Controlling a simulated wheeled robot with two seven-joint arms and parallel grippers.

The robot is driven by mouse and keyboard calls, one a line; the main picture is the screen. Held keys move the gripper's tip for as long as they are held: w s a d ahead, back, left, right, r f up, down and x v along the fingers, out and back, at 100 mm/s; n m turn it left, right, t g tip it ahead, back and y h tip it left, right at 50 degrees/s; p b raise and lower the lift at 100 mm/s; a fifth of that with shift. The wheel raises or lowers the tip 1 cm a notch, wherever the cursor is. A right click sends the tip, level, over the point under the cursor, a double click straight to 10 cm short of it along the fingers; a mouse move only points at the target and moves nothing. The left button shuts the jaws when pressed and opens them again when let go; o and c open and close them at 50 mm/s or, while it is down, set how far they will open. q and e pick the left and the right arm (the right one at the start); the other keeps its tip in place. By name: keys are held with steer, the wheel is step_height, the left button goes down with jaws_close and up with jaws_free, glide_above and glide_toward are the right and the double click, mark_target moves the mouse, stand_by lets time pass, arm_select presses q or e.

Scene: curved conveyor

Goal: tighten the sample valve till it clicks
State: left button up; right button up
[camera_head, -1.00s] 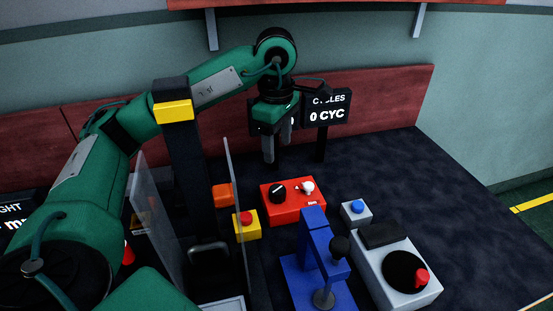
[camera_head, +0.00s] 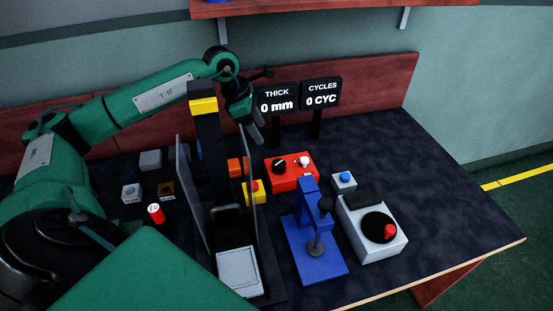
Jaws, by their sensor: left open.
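No part is labelled as the sample valve, so I cannot tell which it is. Turnable-looking parts are a black dial (camera_head: 279,167) on a red box (camera_head: 292,182) and a black disc (camera_head: 373,229) with a red knob (camera_head: 390,231) on a grey box (camera_head: 383,246). A blue stand (camera_head: 310,243) with a black-knobbed lever stands between them. My left gripper (camera_head: 253,136) is open and empty, pointing down behind the clear-guarded press, left of the red box and apart from it. My right gripper is out of view.
The black-and-yellow column (camera_head: 206,130) with clear side panels stands close to my left arm. Two displays (camera_head: 321,92) reading "0 mm" and "0 CYC" stand at the back. A yellow box with a red button (camera_head: 254,190) sits beside the column. The table's right side is clear.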

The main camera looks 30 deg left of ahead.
mark_target(279, 162)
arm_select(q)
steer(key=p+x, duration=0.1)
steer(key=x, duration=1.3)
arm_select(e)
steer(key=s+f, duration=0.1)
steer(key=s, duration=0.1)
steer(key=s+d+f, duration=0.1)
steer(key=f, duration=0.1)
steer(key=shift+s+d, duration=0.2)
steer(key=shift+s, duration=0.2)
arm_select(q)
steer(key=shift+c, duration=0.5)
steer(key=c, duration=0.9)
steer(key=shift+w, duration=0.1)
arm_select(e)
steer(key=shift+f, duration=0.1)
arm_select(q)
steer(key=m+g+b, duration=0.1)
steer(key=m+b, duration=0.2)
steer(key=shift+w+m+h+b, duration=0.1)
steer(key=shift+m+h+b, duration=0.2)
steer(key=shift+h, duration=0.1)
steer(key=shift+r, duration=0.15)
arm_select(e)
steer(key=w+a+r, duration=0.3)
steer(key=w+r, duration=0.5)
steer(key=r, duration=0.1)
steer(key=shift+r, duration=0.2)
arm_select(q)
steer(key=o, duration=1)
